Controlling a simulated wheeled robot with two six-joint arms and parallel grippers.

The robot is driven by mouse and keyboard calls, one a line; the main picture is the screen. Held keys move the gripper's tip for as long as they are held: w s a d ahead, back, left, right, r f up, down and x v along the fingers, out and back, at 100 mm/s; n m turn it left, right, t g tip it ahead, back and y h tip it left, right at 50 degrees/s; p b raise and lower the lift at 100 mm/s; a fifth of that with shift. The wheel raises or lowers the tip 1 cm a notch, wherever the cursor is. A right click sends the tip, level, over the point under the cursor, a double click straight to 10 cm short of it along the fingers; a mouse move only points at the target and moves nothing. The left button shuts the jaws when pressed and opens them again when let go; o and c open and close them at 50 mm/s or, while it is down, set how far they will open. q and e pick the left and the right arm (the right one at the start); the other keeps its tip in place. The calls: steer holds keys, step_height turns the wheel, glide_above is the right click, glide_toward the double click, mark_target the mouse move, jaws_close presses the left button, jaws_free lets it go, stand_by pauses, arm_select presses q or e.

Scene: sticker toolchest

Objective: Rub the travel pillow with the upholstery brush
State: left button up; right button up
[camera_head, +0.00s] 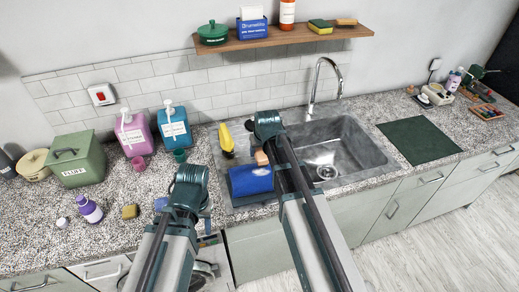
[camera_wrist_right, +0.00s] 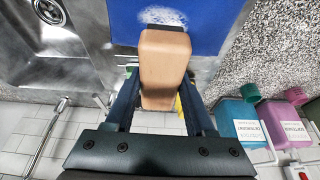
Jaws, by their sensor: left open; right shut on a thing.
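The upholstery brush has a light wooden block (camera_wrist_right: 165,60) with a pale speckled patch at its far end. My right gripper (camera_wrist_right: 160,90) is shut on the block from both sides. The blue travel pillow (camera_head: 250,180) lies on the counter left of the sink, and the brush (camera_head: 261,158) is over it in the head view. In the right wrist view the block's end is at or just above the pillow (camera_wrist_right: 215,25); contact is unclear. My left gripper (camera_head: 186,190) is open over the counter's front edge, left of the pillow.
The steel sink (camera_head: 350,150) and faucet (camera_head: 313,85) are right of the pillow. A yellow bottle (camera_head: 226,137) stands behind it. Pink (camera_head: 134,135) and blue (camera_head: 174,128) dispensers, a green box (camera_head: 75,160) and a purple bottle (camera_head: 90,210) stand left.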

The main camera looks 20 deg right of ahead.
mark_target(264, 166)
arm_select(q)
step_height(264, 166, down, 5)
steer(key=b, duration=0.5)
arm_select(e)
step_height(264, 166, down, 5)
steer(key=shift+f, duration=0.1)
steer(key=shift+s+p, duration=0.4)
steer(key=shift+s, duration=1.75)
steer(key=w, duration=0.4)
steer(key=shift+w, duration=0.15)
steer(key=shift+d, duration=0.1)
steer(key=shift+s+f, duration=0.1)
steer(key=shift+s, duration=1.95)
steer(key=shift+w, duration=1.95)
steer(key=shift+w+r+p, duration=0.15)
steer(key=shift+r+p, duration=0.2)
steer(key=shift+r, duration=0.1)
step_height(264, 166, up, 4)
steer(key=p, duration=0.3)
steer(key=shift+f, duration=0.25)
step_height(264, 166, up, 4)
steer(key=p, duration=0.3)
steer(key=shift+f+p, duration=0.2)
steer(key=shift+p, duration=0.2)
arm_select(q)
step_height(264, 166, up, 8)
steer(key=shift+d+f, duration=0.15)
steer(key=shift+f, duration=0.1)
